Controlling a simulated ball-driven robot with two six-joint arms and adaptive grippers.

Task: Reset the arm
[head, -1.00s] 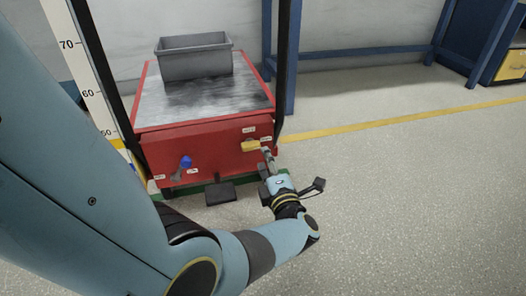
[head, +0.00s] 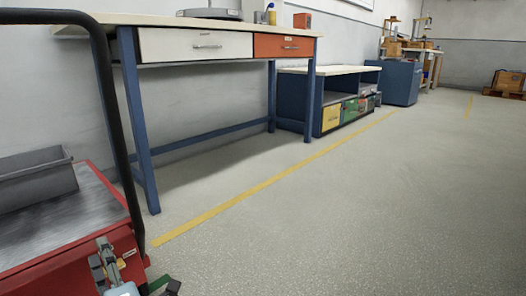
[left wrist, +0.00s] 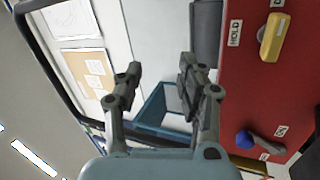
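My left gripper (head: 106,258) shows at the bottom left of the head view, in front of the red cart (head: 75,262). In the left wrist view its two fingers (left wrist: 157,80) are spread apart with nothing between them. The cart's red panel (left wrist: 245,75) is to the right of the fingers there, apart from them. A yellow handle (left wrist: 272,37) sits on the panel near a HOLD label (left wrist: 235,33). A blue knob (left wrist: 244,139) sits lower on the panel. My right gripper is not in view.
A grey bin (head: 38,180) stands on the cart's metal top, beside a black upright bar (head: 108,95). A workbench (head: 195,22) with drawers and a low shelf unit (head: 292,98) line the wall. The floor right of the yellow line (head: 270,182) is clear.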

